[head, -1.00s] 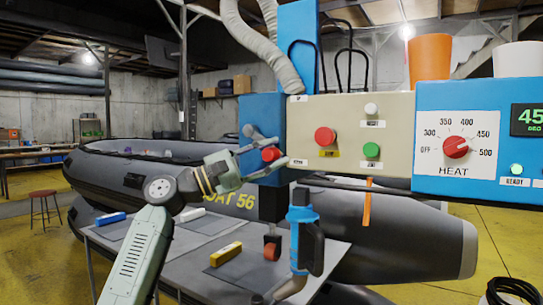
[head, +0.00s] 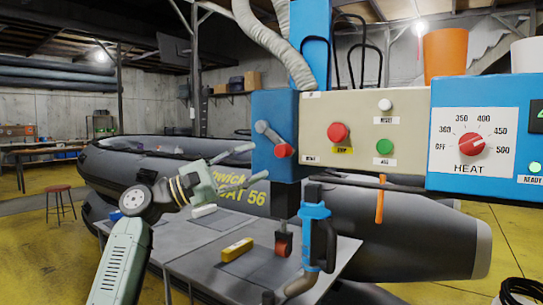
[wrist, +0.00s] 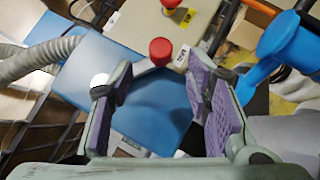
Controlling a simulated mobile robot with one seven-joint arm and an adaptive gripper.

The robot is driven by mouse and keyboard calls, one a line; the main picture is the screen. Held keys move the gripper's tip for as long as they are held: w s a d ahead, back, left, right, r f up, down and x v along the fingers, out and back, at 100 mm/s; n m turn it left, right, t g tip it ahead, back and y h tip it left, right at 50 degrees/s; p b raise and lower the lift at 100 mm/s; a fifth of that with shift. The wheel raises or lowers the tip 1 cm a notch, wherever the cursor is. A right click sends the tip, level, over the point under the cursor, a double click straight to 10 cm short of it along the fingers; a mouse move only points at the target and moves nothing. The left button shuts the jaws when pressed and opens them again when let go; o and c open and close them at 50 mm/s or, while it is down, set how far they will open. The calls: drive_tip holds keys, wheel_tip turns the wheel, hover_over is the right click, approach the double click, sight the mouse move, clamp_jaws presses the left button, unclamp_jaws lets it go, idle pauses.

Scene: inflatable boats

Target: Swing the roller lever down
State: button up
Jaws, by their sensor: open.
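The roller lever (head: 270,134) is a short grey arm with a red knob (head: 283,151), on the side of the blue box (head: 272,104) at the left of the control panel. It slants down to the right from its pivot. My gripper (head: 246,166) is open and empty, left of and slightly below the knob, apart from it. In the wrist view the red knob (wrist: 160,50) shows beyond the gap between my purple-padded fingers (wrist: 157,72). A pale round end, perhaps the pivot, is partly hidden by the left finger.
The panel carries a red button (head: 338,132), a green button (head: 385,147) and a heat dial (head: 471,144). A blue hand tool (head: 316,232) stands below. A yellow block (head: 237,250) and a red roller (head: 283,244) are over the work table (head: 190,262). A grey boat (head: 110,165) lies behind.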

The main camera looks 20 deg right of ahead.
drive_tip(key=v, duration=0.4)
drive_tip(key=shift+a, duration=0.15)
idle(1.1)
